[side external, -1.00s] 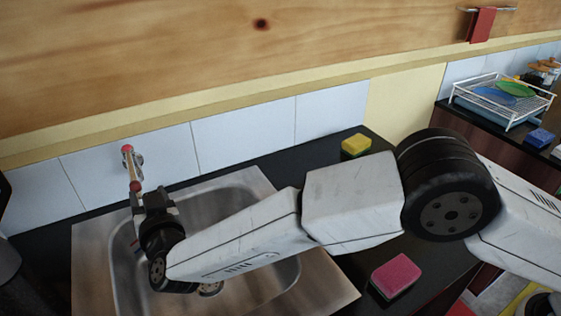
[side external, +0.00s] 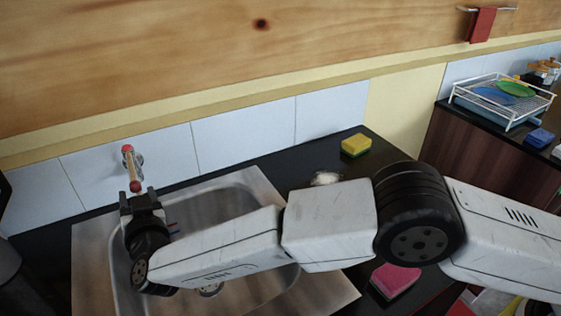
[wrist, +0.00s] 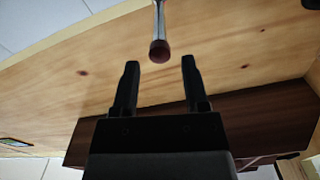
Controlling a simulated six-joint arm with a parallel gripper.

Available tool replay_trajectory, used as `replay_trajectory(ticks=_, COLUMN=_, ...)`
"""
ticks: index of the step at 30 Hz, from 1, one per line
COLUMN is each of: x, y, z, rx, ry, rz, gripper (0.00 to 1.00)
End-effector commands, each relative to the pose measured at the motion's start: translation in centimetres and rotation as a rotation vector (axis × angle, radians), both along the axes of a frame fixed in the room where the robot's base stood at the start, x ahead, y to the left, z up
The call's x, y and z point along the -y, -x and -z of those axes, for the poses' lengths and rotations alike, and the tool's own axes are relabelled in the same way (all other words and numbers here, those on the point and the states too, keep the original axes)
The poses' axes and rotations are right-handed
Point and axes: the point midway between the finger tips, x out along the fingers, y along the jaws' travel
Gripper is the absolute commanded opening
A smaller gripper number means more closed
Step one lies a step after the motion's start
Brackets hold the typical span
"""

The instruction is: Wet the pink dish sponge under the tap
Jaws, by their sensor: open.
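The tap (side external: 131,166) comes out of the tiled wall above the sink's left part and has red ends. My gripper (side external: 138,193) is open and empty, fingers pointing up, just below the tap's end. In the wrist view the tap (wrist: 158,25) hangs from the top, its dark red tip between my fingers (wrist: 159,64) as seen from there. Whether they touch it I cannot tell. No running water shows.
The metal sink (side external: 91,262) lies under my arm. A yellow-green sponge (side external: 356,145) and a whitish item (side external: 325,179), partly covered by my arm, are on the back counter. A dish rack (side external: 503,99) and a blue sponge (side external: 540,138) stand far right.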

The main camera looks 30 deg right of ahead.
Motion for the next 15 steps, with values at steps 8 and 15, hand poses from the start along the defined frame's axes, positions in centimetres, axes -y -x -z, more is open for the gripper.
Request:
replay_trajectory(ticks=8, x=0.1, y=-2.5, z=0.1, rx=0.0, ry=-0.001, rz=0.002, gripper=0.58)
replay_trajectory(ticks=15, x=0.1, y=-3.9, z=0.1, rx=0.0, ry=0.0, rz=0.001, gripper=0.58)
